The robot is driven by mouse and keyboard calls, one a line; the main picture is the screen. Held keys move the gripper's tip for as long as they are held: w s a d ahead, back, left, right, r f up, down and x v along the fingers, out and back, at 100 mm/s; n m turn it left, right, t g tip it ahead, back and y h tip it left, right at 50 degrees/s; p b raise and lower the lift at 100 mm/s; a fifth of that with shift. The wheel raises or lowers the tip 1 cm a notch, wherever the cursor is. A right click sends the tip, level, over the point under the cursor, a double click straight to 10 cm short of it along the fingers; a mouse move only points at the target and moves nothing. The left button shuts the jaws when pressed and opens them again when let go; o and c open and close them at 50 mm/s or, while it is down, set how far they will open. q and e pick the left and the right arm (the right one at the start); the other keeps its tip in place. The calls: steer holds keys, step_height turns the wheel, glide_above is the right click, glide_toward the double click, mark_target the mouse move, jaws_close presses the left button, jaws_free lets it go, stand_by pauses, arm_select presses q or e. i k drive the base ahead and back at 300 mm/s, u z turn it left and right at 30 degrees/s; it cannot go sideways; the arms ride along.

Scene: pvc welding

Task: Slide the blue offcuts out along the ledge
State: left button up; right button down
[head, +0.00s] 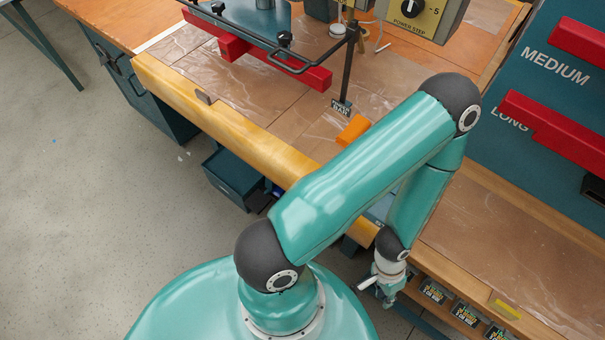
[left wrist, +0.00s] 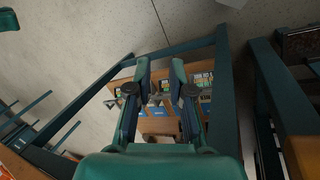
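My left gripper (head: 383,288) hangs pointing down beside the front edge of the right-hand bench, near a low wooden ledge (head: 462,325) with labelled boxes. In the left wrist view its two fingers (left wrist: 160,72) stand apart, with no object visibly held between them. Beyond the fingers is a wooden shelf (left wrist: 160,125) with labelled boxes and small blue patches (left wrist: 163,112). I cannot tell whether these patches are the blue offcuts. No blue offcut shows clearly in the head view, where my left arm covers part of the bench front. My right gripper is not in view.
Several labelled boxes (head: 433,290) line the ledge under the bench top (head: 520,235). Red pieces (head: 550,130) hang on the teal panel. An orange block (head: 353,130) lies on the far bench. A teal drawer (head: 232,178) stands out below it. The floor (head: 90,220) at left is clear.

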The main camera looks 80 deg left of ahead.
mark_target(277, 191)
steer(key=k, duration=1.75)
steer(key=u, duration=0.85)
steer(key=i, duration=1)
steer(key=z, duration=0.05)
